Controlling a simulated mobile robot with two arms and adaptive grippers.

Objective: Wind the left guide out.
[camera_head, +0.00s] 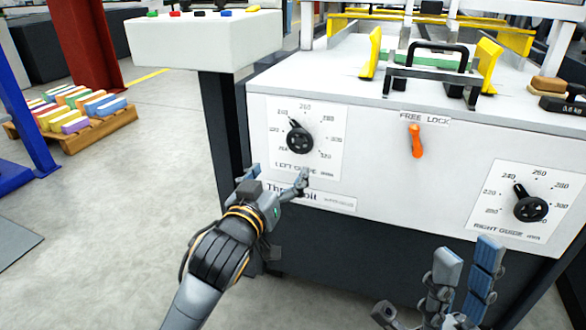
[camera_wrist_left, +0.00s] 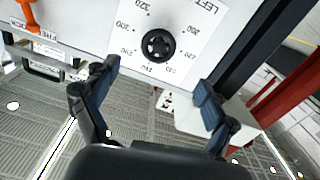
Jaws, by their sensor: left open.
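The left guide knob (camera_head: 299,139) is a black round handwheel with a pointer, on a white dial plate (camera_head: 331,157) lettered LEFT GUIDE. Its pointer leans to the upper left, left of the 260 mark. The knob also shows in the left wrist view (camera_wrist_left: 158,45), between and beyond the fingertips. My left gripper (camera_head: 279,177) is open and empty, below and in front of the knob, apart from it. In the left wrist view my left gripper (camera_wrist_left: 156,84) has its fingers spread wide. My right gripper (camera_head: 467,258) is open and empty at the bottom right, below the right dial.
An orange lever (camera_head: 416,140) hangs under the FREE LOCK label. The right guide knob (camera_head: 529,207) sits on its own dial at the right. A grey button box (camera_head: 205,40) stands at the upper left. A pallet of coloured packs (camera_head: 75,117) lies on the floor.

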